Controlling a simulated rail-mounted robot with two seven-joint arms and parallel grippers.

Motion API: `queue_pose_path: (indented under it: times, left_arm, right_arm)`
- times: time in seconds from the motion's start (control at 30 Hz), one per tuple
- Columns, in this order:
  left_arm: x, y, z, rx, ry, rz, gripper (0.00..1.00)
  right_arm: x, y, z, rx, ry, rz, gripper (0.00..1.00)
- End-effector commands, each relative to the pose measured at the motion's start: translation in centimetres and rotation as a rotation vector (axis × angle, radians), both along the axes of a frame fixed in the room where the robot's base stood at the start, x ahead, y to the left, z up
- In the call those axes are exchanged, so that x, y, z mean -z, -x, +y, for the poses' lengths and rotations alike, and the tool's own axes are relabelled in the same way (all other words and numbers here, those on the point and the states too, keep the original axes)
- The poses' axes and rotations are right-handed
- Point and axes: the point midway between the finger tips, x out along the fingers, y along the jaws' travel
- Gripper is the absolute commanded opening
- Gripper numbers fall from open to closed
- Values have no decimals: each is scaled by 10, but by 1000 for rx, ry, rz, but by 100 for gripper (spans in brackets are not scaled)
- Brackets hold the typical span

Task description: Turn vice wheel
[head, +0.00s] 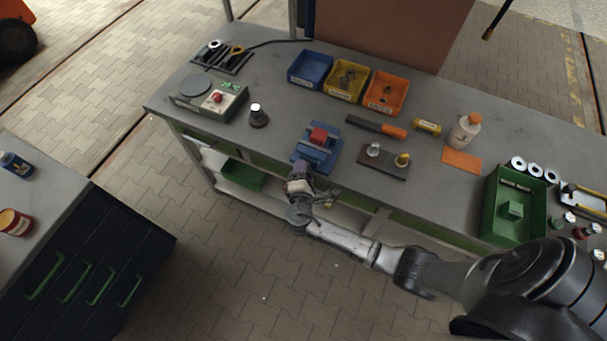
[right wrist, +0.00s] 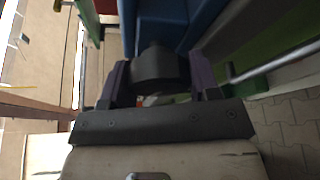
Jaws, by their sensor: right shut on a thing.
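A blue vice (head: 328,157) stands at the front edge of the grey workbench, with a red block (head: 319,136) at its jaws. My right gripper (head: 300,178) is at the front of the vice, just off the bench edge. In the right wrist view, its two purple fingers are on either side of the dark round vice wheel (right wrist: 158,68), shut on it. The blue vice body (right wrist: 160,22) lies right behind the wheel. In the head view my gripper hides most of the wheel. My left gripper is not in view.
Blue (head: 310,69), yellow (head: 347,81) and orange (head: 386,92) bins stand behind the vice. A grey-green device with a red button (head: 210,97) is to the left. A board with two knobs (head: 385,162) and a green tray (head: 512,213) are to the right.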

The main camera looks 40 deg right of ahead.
Motion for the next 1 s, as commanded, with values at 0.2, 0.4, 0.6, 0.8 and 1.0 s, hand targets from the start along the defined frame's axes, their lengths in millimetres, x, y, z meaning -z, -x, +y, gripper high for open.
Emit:
queue_pose_path:
  times: [0.2,0.4,0.6,0.8,1.0]
  left_arm:
    - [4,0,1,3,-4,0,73]
    - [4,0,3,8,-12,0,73]
    - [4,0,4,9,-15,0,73]
    - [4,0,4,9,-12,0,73]
    - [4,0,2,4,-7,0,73]
  right_arm:
    - [1,0,0,0,-10,-22,32]
    - [0,0,0,0,-11,-25,32]
    - [0,0,0,1,-11,-24,58]
    - [0,0,0,0,-11,-25,77]
    - [1,0,0,1,-12,-23,82]
